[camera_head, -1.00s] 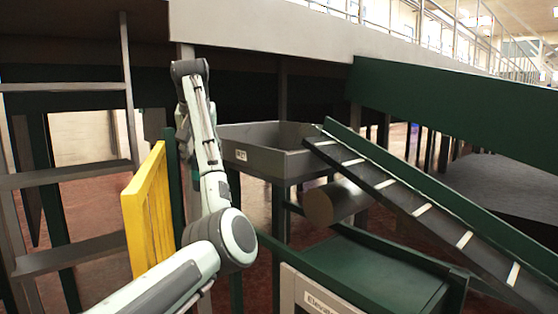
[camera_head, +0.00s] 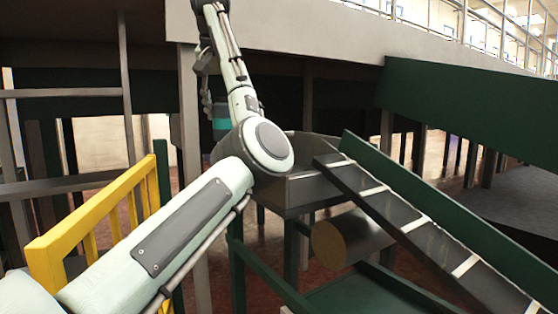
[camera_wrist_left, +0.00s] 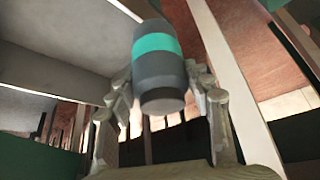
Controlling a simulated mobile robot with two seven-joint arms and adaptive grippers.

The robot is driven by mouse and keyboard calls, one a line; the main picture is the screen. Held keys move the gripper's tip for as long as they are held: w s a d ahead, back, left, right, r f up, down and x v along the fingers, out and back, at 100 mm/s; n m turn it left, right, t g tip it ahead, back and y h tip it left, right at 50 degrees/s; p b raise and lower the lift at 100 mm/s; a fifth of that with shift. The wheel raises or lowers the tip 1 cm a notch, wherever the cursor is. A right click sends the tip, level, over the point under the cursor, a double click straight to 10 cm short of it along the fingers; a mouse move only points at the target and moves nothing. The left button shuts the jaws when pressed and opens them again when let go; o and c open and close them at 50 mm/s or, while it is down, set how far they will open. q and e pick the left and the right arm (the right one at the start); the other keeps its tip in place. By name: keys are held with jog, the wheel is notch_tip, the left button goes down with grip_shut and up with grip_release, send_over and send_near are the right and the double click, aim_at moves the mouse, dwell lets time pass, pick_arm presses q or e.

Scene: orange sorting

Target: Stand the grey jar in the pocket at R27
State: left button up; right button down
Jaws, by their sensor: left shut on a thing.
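The grey jar with a teal band (camera_wrist_left: 158,66) is between the fingers of my left gripper (camera_wrist_left: 158,92) in the left wrist view. In the head view the jar's teal band (camera_head: 221,111) shows beside my left forearm, below my left gripper (camera_head: 207,98), with part of the jar hidden. It is held in the air near the left side of a grey open-topped tray (camera_head: 318,188). My arm covers the tray's left front, and no R27 label or pocket can be read now. My right gripper is not in view.
A dark sloped ramp with white slats (camera_head: 402,222) runs down right from the tray. A brown-ended cylinder (camera_head: 328,246) lies below the tray. A yellow slatted gate (camera_head: 78,226) and a grey ladder-like frame (camera_head: 126,95) stand at left. A pale beam (camera_head: 300,40) crosses overhead.

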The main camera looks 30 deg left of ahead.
pick_arm(q)
jog(key=shift+w+d+f, duration=0.85)
jog(key=shift+d+f, duration=0.45)
jog(key=shift+f, duration=0.3)
jog(key=shift+w+d+f, duration=0.9)
jog(key=shift+d+f, duration=0.4)
jog(key=shift+f, duration=0.3)
jog(key=shift+w+d+f, duration=0.85)
jog(key=shift+d+f, duration=0.45)
jog(key=shift+f, duration=0.3)
jog(key=o, duration=1.3)
jog(key=shift+f, duration=0.15)
jog(key=shift+s+d+r, duration=0.1)
jog(key=shift+s+r, duration=0.1)
jog(key=shift+r, duration=0.35)
jog(key=v, duration=1.1)
